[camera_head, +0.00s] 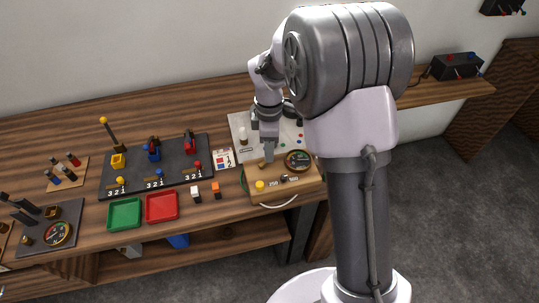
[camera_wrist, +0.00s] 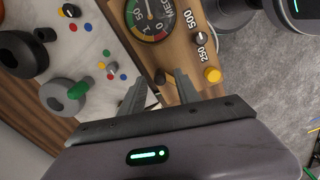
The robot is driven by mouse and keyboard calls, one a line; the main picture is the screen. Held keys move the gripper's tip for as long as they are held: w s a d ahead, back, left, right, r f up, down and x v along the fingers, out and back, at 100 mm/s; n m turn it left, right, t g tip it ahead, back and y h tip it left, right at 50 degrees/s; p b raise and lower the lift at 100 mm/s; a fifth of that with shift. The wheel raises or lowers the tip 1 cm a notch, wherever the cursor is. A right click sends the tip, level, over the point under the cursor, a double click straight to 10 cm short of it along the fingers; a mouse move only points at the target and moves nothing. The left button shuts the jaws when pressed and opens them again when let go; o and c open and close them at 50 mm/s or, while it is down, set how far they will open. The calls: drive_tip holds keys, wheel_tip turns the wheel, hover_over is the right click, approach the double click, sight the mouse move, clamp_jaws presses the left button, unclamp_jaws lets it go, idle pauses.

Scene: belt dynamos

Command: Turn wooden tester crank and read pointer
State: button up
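The wooden tester (camera_head: 288,194) stands at the right end of the bench, and its panel also fills the upper middle of the wrist view (camera_wrist: 185,12). Its round dark gauge (camera_head: 297,160) has coloured arcs and shows partly cut off in the wrist view (camera_wrist: 152,18). The pointer's reading is too small to tell. A selector knob (camera_wrist: 200,38) sits between the marks 250 and 500, near a yellow button (camera_wrist: 212,75). A small dark brown knob (camera_wrist: 160,76), perhaps part of the crank, lies just beyond my fingertips. My gripper (camera_wrist: 158,82) is open over the tester's edge, with nothing clearly held.
A green tray (camera_head: 124,214), a red tray (camera_head: 161,206) and a dark board (camera_head: 130,184) with numbered stations stand to the left. A white handle (camera_head: 280,203) juts from the tester's front.

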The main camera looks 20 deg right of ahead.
drive_tip(key=shift+f, duration=0.7)
drive_tip(key=shift+c, duration=0.5)
clamp_jaws()
drive_tip(key=shift+s, duration=0.1)
